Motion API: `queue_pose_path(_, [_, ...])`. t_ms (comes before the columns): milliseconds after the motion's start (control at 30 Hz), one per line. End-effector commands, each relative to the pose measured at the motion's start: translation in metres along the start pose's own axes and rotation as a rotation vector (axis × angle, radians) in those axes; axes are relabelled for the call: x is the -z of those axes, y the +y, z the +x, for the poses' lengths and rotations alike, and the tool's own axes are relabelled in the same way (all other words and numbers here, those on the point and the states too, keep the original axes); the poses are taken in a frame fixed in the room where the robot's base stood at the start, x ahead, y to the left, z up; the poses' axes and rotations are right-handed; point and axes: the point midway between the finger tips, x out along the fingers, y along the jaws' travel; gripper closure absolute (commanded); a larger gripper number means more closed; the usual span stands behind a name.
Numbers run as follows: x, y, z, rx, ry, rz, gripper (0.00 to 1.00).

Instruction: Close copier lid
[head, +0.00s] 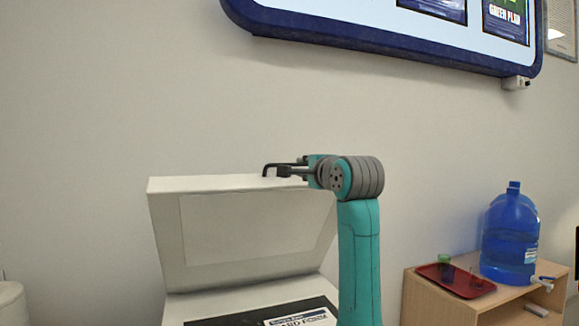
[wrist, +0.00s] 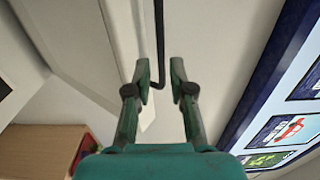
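The copier lid (head: 260,235) is a white panel, raised and leaning back from the copier bed (head: 250,309) in the head view. Its edge also shows in the wrist view (wrist: 124,50). A thin black bent bar, seemingly the lid's handle (head: 265,168), stands at the lid's top edge. In the wrist view the bar (wrist: 159,45) reaches between my fingertips, nearer the left one. My gripper (head: 290,170) is at the lid's top edge. In the wrist view my gripper (wrist: 160,75) is open, with a gap between its fingers. I cannot tell whether it touches the bar.
A printed paper (head: 302,318) lies on the copier's dark glass. To the right, a wooden cabinet (head: 425,287) bears a red tray (head: 440,274) and a blue water jug (head: 510,235). A blue-framed board (head: 390,55) hangs on the wall above. The wall is close behind the lid.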

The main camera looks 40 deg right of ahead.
Motion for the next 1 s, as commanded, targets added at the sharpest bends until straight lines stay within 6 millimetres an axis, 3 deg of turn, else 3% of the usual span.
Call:
queue_pose_path(400, [-0.001,0.000,0.069,-0.001,0.000,-0.001,0.78])
queue_pose_path(600, [-0.001,0.000,0.084,0.000,0.000,-0.001,0.78])
queue_pose_path(900, [-0.001,0.000,0.086,0.001,0.000,-0.001,0.78])
queue_pose_path(933, [0.000,0.000,0.086,0.001,0.000,-0.001,0.81])
queue_pose_path(1000, [0.000,0.000,0.086,0.001,0.000,-0.001,0.98])
